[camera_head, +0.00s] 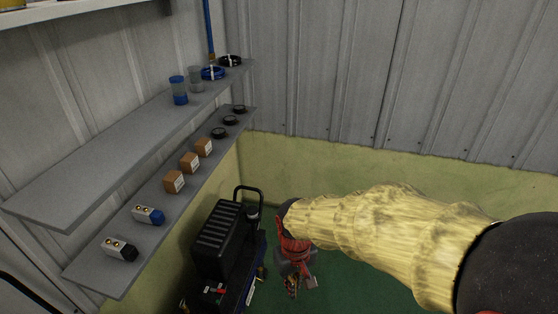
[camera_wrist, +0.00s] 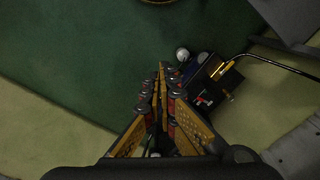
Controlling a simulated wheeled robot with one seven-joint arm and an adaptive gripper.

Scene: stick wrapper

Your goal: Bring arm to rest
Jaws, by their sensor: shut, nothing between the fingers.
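My arm reaches in from the right in the head view, in a yellow sleeve. My gripper (camera_head: 292,284) hangs at its end, low over the green floor, with red and grey parts showing. In the wrist view my gripper (camera_wrist: 162,72) has its two orange-padded fingers meeting at the tips. It is shut with nothing between the fingers. It is apart from the cart beside it.
A black cart (camera_head: 222,245) with a handle stands left of my gripper; it also shows in the wrist view (camera_wrist: 212,85). Two grey shelves (camera_head: 95,160) on the left wall hold boxes (camera_head: 174,181), cups (camera_head: 179,90) and black discs (camera_head: 219,132). Green floor (camera_head: 345,290) is clear.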

